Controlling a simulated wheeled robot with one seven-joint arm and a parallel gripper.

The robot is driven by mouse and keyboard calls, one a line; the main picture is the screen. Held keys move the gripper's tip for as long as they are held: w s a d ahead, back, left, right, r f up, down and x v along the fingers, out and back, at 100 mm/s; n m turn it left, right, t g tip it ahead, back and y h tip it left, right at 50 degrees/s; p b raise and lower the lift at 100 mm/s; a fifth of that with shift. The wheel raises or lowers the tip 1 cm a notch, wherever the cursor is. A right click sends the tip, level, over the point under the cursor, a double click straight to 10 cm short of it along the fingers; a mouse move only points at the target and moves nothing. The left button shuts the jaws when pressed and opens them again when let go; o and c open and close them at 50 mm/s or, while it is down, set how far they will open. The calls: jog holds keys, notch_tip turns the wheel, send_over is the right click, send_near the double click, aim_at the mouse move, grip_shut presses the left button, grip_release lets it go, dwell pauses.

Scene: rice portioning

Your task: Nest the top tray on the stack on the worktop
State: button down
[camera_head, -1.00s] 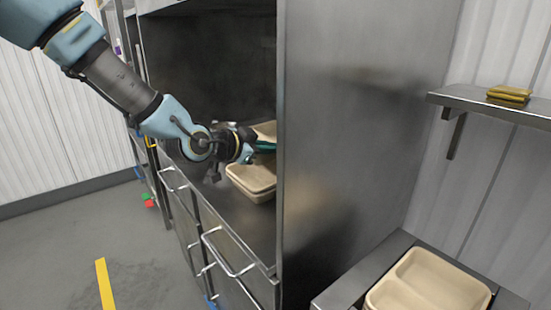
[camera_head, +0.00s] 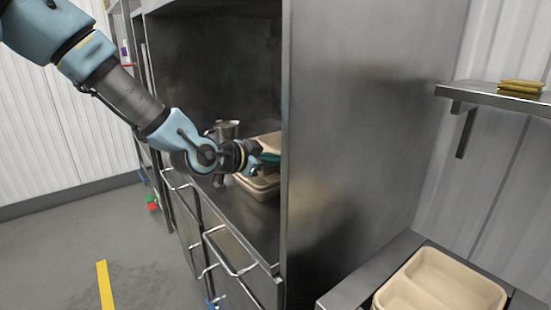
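A beige tray (camera_head: 266,140) shows at my gripper (camera_head: 268,159), partly hidden by the gripper and by the steel side panel. My gripper's green fingers appear shut on it; the exact grip is small and partly covered. Just below is the stack of beige trays (camera_head: 259,188) on the steel worktop (camera_head: 243,217) inside the cabinet. The held tray is close above the stack; I cannot tell whether they touch. The stack's right end is behind the panel.
The tall steel side panel (camera_head: 350,130) stands close to the right of my gripper. A metal pot (camera_head: 226,129) is behind my wrist. Another beige tray (camera_head: 440,283) sits on a stand at lower right. Yellow sponges (camera_head: 520,88) lie on a wall shelf (camera_head: 490,97).

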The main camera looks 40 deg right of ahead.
jog(key=shift+f+b, duration=1.7)
jog(key=shift+f, duration=0.4)
jog(key=c, duration=1)
grip_release()
jog(key=v, duration=1)
jog(key=shift+s+a+r, duration=0.1)
jog(key=shift+a+r, duration=0.05)
jog(key=shift+a, duration=0.2)
jog(key=shift+a, duration=0.1)
